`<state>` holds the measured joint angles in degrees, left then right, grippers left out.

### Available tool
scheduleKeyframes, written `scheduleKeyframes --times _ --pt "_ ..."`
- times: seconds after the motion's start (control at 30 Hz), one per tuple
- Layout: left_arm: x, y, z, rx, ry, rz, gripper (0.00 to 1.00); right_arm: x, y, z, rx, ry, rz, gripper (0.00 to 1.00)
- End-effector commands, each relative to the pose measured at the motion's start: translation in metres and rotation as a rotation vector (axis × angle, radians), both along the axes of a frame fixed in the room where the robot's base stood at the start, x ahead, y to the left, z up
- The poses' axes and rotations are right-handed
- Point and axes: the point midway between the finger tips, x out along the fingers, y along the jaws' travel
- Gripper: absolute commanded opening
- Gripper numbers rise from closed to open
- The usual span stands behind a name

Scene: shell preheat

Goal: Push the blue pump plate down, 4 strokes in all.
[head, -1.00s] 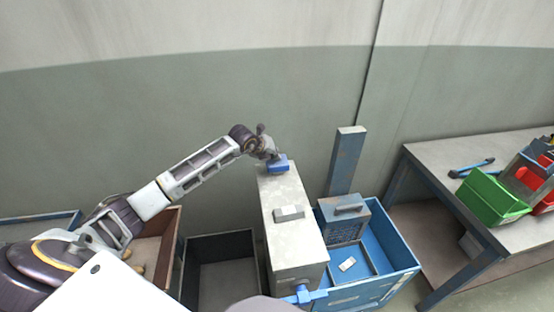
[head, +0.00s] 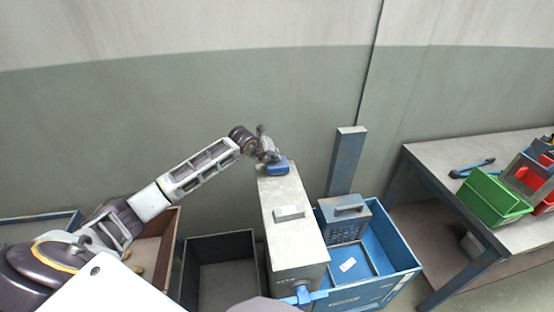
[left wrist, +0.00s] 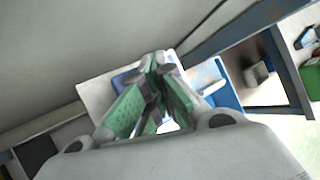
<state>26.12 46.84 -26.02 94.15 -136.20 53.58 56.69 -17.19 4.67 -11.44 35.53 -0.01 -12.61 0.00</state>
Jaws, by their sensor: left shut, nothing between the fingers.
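The blue pump plate (head: 279,167) sits at the far end of the top of a tall grey box (head: 285,192). My left gripper (head: 270,158) is shut and empty, pointing down at the plate; its fingertips look on or just above it, and exact contact cannot be told. In the left wrist view, the green-padded fingers (left wrist: 155,75) are closed together, with part of the blue plate (left wrist: 121,79) showing behind them. The fingers hide the rest of the plate. My right gripper is not in view.
A blue crate (head: 396,262) with a grey-blue slotted case (head: 343,222) stands right of the box. A dark open bin (head: 215,238) stands left. A blue post (head: 347,160) rises behind. A workbench (head: 430,165) with a green bin (head: 490,199) is at right.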

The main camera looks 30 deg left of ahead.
Motion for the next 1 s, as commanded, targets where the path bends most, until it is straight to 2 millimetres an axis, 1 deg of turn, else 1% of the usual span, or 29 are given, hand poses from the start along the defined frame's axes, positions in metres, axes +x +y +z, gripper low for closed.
scheduleKeyframes --times 0.03,1.0 --pt "-0.0012 -0.0006 -0.0039 0.0 0.006 -0.001 0.0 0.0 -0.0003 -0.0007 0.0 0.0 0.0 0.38" --pt "-0.0015 -0.0006 -0.0117 0.0 0.007 -0.001 0.0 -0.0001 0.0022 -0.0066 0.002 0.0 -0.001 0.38"
